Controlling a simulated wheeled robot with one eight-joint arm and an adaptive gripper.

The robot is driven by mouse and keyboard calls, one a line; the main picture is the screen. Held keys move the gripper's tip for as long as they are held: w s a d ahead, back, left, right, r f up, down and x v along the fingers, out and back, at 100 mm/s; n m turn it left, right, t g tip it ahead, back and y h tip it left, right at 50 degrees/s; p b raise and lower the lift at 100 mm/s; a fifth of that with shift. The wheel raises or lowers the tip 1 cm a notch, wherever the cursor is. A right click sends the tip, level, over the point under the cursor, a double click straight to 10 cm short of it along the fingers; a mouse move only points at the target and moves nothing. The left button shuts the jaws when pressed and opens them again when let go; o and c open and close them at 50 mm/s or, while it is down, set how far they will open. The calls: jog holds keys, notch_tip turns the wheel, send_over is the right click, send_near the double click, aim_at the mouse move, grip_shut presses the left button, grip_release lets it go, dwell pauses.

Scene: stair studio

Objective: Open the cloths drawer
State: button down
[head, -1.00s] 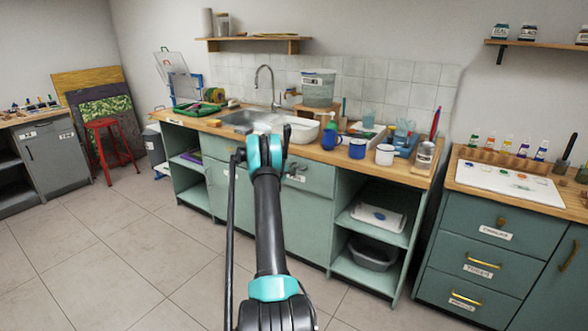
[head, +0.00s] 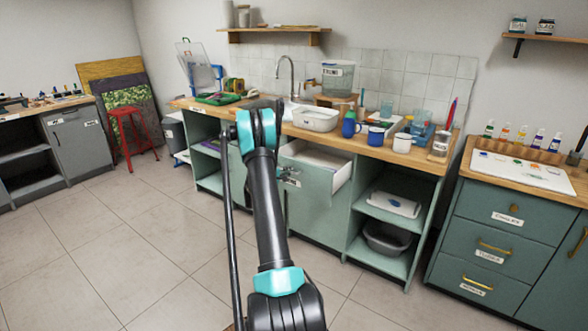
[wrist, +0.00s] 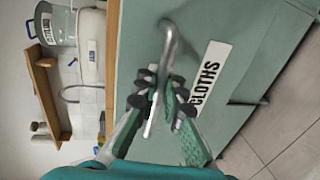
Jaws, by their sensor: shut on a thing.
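The cloths drawer (head: 314,193) is a pale green drawer under the sink counter. In the head view it stands pulled out, with its pale inside and right side wall showing. Its front (wrist: 245,28) fills much of the wrist view, with a white label (wrist: 207,72) reading CLOTHS. My gripper (wrist: 160,90) is shut on the grey metal bar handle (wrist: 172,42). In the head view my gripper (head: 290,178) is small at the drawer front, and my arm hides the drawer's left part.
The wooden counter (head: 415,157) above holds a white basin (head: 315,119), mugs and jars. Open shelves (head: 392,203) are to the right of the drawer. A darker green drawer cabinet (head: 510,217) stands further right. The tiled floor (head: 130,250) in front is clear.

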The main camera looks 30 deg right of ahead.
jog(key=shift+f+v, duration=0.25)
jog(key=shift+v, duration=1)
jog(key=shift+f+v, duration=0.25)
jog(key=shift+v, duration=1)
jog(key=shift+a, duration=0.15)
jog(key=c, duration=1.6)
grip_release()
jog(key=v, duration=1.2)
